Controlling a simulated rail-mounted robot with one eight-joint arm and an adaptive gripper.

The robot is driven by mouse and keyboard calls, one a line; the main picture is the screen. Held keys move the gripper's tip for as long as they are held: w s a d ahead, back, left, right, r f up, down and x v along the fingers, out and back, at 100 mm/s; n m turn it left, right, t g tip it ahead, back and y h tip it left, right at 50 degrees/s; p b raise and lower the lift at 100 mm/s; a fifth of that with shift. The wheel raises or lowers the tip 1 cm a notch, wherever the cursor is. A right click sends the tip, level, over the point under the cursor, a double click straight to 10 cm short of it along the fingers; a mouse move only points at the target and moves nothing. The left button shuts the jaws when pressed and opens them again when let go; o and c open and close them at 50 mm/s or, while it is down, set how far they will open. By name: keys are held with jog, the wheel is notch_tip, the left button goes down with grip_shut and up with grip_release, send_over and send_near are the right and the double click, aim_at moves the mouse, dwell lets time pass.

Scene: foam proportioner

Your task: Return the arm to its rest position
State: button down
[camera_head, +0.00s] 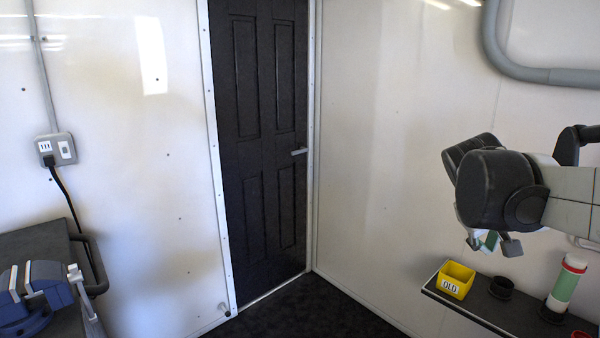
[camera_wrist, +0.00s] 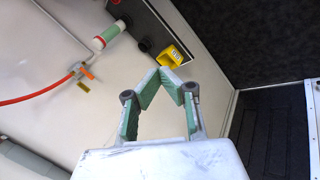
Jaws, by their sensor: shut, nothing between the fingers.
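My arm reaches in from the right edge in the head view, with my gripper (camera_head: 492,243) hanging below its dark wrist joint, above the shelf. In the wrist view, my gripper (camera_wrist: 168,72) shows green finger pads whose tips come together, with nothing held between them. Its fingers look clear of the shelf and the things on it.
A shelf (camera_head: 474,314) at lower right holds a yellow "OLD" box (camera_head: 455,280), a dark cup (camera_head: 501,287) and a green-and-white cylinder (camera_head: 564,285). A blue vise (camera_head: 40,290) stands at lower left. A dark door (camera_head: 258,150) is in the middle. A red hose (camera_wrist: 35,94) has an orange-handled valve (camera_wrist: 84,73).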

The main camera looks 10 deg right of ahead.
jog(key=s+a+f+t+y, duration=0.1)
jog(key=s+a+f+y, duration=0.1)
jog(key=a, duration=0.5)
jog(key=s+a+f+t+y, duration=0.1)
jog(key=s+a+f, duration=0.3)
jog(key=a, duration=0.4)
jog(key=s+a+f+t+y, duration=0.2)
jog(key=s+a, duration=0.3)
jog(key=a, duration=0.3)
jog(key=shift+s+f+y, duration=0.3)
jog(key=shift+f+y, duration=0.1)
jog(key=shift+y, duration=0.3)
